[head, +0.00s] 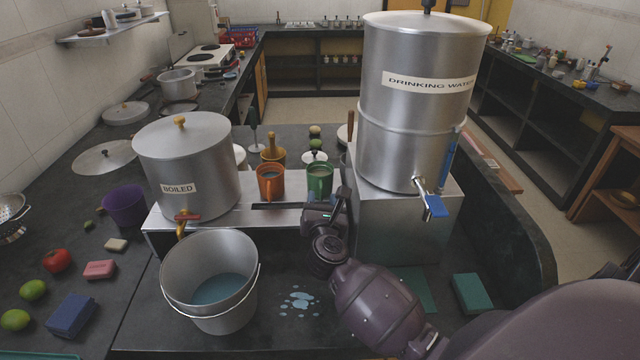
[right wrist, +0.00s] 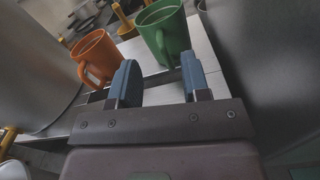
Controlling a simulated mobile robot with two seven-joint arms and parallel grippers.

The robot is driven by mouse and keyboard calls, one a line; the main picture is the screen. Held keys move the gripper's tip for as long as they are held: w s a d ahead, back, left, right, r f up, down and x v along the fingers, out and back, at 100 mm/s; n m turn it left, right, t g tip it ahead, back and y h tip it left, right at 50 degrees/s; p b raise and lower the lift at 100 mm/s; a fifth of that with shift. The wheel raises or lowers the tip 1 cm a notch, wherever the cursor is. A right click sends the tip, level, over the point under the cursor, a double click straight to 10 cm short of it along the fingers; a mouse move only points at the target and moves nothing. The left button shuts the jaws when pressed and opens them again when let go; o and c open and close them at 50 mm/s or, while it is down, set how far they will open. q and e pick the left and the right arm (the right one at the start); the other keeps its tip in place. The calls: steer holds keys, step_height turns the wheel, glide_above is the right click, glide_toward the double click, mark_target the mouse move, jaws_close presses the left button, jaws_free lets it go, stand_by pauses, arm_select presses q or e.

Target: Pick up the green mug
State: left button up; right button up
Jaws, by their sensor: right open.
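The green mug (head: 320,180) stands upright on a raised steel shelf between the two canisters, just right of an orange mug (head: 269,182). In the right wrist view the green mug (right wrist: 165,32) is straight ahead, beyond the fingertips, with its handle turned toward me. My right gripper (head: 326,198) is just in front of the green mug and hides its lower part in the head view. In the right wrist view its two blue fingers (right wrist: 160,78) are apart with nothing between them. My left gripper is in neither view.
The BOILED canister (head: 187,165) stands left of the mugs. The DRINKING WATER canister (head: 415,110) stands close on the right on a steel block (head: 405,225). A steel bucket (head: 210,280) is at the front, beside a small spill (head: 296,300). A wooden pestle (head: 272,148) stands behind the mugs.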

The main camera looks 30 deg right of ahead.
mark_target(322, 188)
steer(key=shift+x, duration=2.25)
steer(key=shift+s+d, duration=0.1)
steer(key=shift+s, duration=0.05)
jaws_close()
